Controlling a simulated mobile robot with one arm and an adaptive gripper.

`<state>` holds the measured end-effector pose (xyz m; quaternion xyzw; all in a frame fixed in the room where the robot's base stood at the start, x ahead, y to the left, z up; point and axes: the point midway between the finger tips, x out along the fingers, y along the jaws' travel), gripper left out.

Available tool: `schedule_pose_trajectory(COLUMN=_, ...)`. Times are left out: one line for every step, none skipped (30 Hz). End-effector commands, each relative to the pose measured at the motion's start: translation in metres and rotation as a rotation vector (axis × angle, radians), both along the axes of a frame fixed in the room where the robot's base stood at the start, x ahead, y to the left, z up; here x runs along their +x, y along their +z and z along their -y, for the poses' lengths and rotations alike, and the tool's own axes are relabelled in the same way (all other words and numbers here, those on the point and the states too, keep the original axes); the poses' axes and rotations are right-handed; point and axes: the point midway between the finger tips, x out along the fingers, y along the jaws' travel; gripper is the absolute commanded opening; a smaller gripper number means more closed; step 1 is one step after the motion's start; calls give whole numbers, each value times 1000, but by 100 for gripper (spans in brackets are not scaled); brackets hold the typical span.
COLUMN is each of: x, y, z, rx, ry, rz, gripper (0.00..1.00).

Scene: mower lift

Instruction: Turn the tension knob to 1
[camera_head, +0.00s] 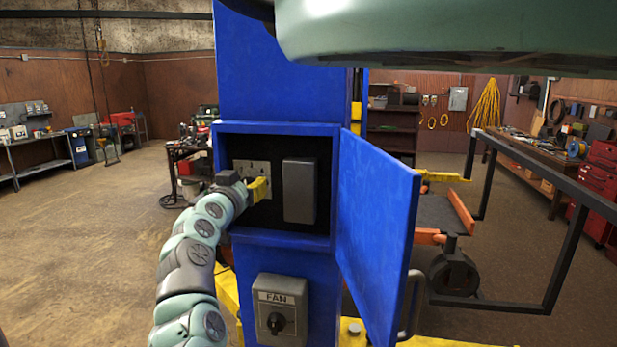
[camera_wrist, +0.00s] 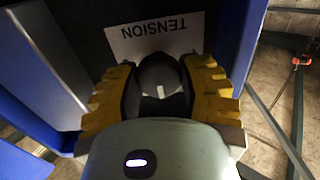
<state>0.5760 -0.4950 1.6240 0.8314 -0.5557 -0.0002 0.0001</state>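The tension knob (camera_wrist: 160,78) is dark and round with a white pointer mark. In the wrist view it sits below a pale plate (camera_wrist: 155,38) lettered TENSION, which appears upside down. My gripper (camera_wrist: 162,88) has its yellow, dark-lined fingers on both sides of the knob. I see no clear gap, but cannot tell whether they press on it. In the head view my gripper (camera_head: 258,190) reaches into the blue box (camera_head: 277,128) at its left side. The knob cannot be made out there, and no scale numbers are readable.
The box's blue door (camera_head: 378,235) stands open at the right. A dark grey cover (camera_head: 299,190) is inside, right of my gripper. A FAN switch (camera_head: 279,309) is below the box. A dark metal railing (camera_head: 565,255) stands at the right. The floor at left is open.

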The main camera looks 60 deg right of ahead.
Motion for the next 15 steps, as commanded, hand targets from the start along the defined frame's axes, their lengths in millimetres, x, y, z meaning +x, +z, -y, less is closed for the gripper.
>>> schedule_pose_trajectory(x=1, y=0, z=0, rx=0, ry=1, rz=0, gripper=29)
schedule_pose_trajectory(x=1, y=0, z=0, rx=0, ry=1, rz=0, gripper=26)
schedule_pose_trajectory(x=1, y=0, z=0, rx=0, ry=1, rz=1, gripper=21)
schedule_pose_trajectory(x=0, y=0, z=0, rx=0, ry=1, rz=1, gripper=18)
schedule_pose_trajectory(x=0, y=0, z=0, rx=0, ry=1, rz=1, gripper=15)
schedule_pose_trajectory(x=0, y=0, z=0, rx=0, ry=1, rz=1, gripper=11)
schedule_pose_trajectory(x=1, y=0, z=0, rx=0, ry=1, rz=1, gripper=8)
schedule_pose_trajectory(x=0, y=0, z=0, rx=0, ry=1, rz=1, gripper=5)
schedule_pose_trajectory(x=0, y=0, z=0, rx=0, ry=1, rz=1, gripper=4)
schedule_pose_trajectory(x=0, y=0, z=0, rx=0, ry=1, rz=0, gripper=4)
schedule_pose_trajectory(x=0, y=0, z=0, rx=0, ry=1, rz=-1, gripper=4)
schedule_pose_trajectory(x=1, y=0, z=0, rx=-1, ry=1, rz=-3, gripper=4)
schedule_pose_trajectory(x=1, y=0, z=0, rx=-2, ry=1, rz=-6, gripper=4)
schedule_pose_trajectory(x=1, y=-1, z=0, rx=-4, ry=1, rz=-9, gripper=4)
schedule_pose_trajectory(x=1, y=-1, z=0, rx=-8, ry=2, rz=-16, gripper=4)
